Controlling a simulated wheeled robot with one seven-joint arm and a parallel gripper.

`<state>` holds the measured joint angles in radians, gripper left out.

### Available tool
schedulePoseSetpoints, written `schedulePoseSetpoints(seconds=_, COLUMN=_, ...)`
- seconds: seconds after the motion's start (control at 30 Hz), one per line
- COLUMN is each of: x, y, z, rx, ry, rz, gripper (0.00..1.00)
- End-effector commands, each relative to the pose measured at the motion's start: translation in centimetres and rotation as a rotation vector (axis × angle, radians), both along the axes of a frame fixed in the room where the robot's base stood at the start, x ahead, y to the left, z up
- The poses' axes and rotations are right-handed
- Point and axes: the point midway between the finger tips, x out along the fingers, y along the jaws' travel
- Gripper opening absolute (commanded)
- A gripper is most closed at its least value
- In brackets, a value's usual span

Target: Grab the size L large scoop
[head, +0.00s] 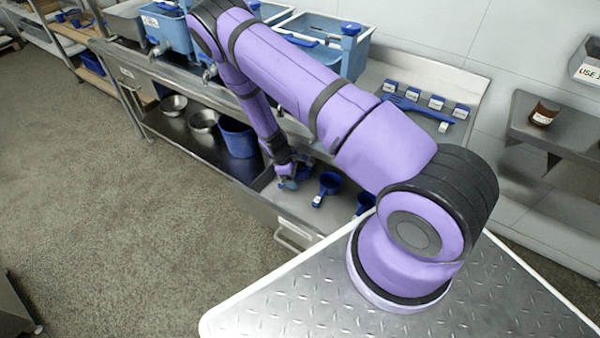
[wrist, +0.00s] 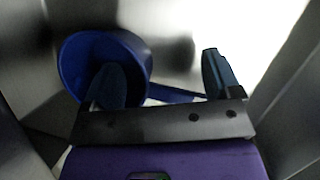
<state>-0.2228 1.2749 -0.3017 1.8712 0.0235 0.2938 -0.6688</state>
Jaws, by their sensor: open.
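A blue scoop lies in the open metal drawer (head: 275,205) under the counter. My gripper (head: 291,177) is down in the drawer at this scoop (head: 304,174), the leftmost one in the head view. In the wrist view, my open gripper (wrist: 163,80) has its left finger in front of the scoop's round cup (wrist: 75,62). The handle (wrist: 175,93) runs right from the cup, across the space between the fingers. I cannot tell whether the fingers touch it. Two more blue scoops lie to the right, one in the middle (head: 328,184) and one (head: 365,202) partly hidden by my arm. No size marking is readable.
The drawer walls stand close around my gripper. The lower shelf to the left holds steel bowls (head: 204,121) and a blue bucket (head: 238,137). Blue tubs (head: 165,28) and a blue utensil (head: 420,108) are on the counter above. The floor at left is clear.

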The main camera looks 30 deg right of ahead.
Motion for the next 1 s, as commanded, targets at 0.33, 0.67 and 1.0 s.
schedulePoseSetpoints(seconds=0.33, x=-0.26, y=-0.42, z=-1.17, rx=0.0, ry=-0.002, rz=0.0, gripper=0.83)
schedulePoseSetpoints(seconds=0.67, x=-0.28, y=-0.41, z=-1.16, rx=0.0, ry=-0.002, rz=0.0, gripper=0.19)
schedulePoseSetpoints(seconds=1.0, x=-0.28, y=-0.41, z=-1.15, rx=0.0, ry=-0.002, rz=0.0, gripper=0.0)
